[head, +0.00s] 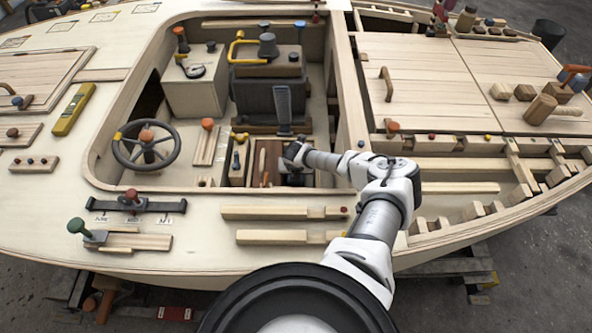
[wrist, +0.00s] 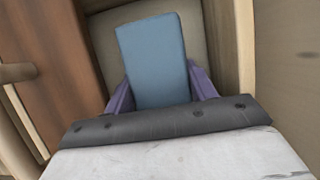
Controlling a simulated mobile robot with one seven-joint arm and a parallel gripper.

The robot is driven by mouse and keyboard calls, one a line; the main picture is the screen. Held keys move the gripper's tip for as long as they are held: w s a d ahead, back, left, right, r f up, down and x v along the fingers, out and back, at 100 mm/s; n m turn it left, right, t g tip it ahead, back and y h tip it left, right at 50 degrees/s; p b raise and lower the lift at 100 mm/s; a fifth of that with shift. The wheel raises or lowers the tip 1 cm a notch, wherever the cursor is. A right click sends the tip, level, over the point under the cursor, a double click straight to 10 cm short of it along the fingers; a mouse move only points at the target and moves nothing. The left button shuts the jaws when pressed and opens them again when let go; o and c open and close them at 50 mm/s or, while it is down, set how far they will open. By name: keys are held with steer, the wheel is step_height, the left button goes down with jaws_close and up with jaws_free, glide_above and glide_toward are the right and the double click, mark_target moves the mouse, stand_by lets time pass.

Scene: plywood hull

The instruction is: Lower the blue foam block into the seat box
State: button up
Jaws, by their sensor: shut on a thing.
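The blue foam block (wrist: 152,60) is between the two purple fingers of my gripper (wrist: 160,88) in the wrist view. My gripper is shut on it, and the block's far end sticks out past the fingertips. Beyond it lies a beige surface (wrist: 207,35) between a brown wooden wall on the left and a pale wooden wall on the right. In the head view my arm reaches into the cockpit, over the right part of a divided wooden box (head: 250,150), which looks like the seat box. The block and fingers are hidden there. I cannot tell whether the block touches the bottom.
A steering wheel (head: 147,145) stands left in the cockpit. A dark engine-like block (head: 268,95) with a yellow handle (head: 243,45) stands behind the box. The cockpit's raised rim (head: 348,90) is close to my forearm. Wooden strips (head: 285,212) lie on the near deck.

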stand_by(0.3)
steer(key=o, duration=1)
steer(key=shift+o, duration=0.2)
steer(key=b+v, duration=0.2)
steer(key=v, duration=1.1)
steer(key=shift+s+d+r, duration=0.15)
steer(key=shift+s+r, duration=0.05)
steer(key=shift+r, duration=0.1)
steer(key=shift+f, duration=0.1)
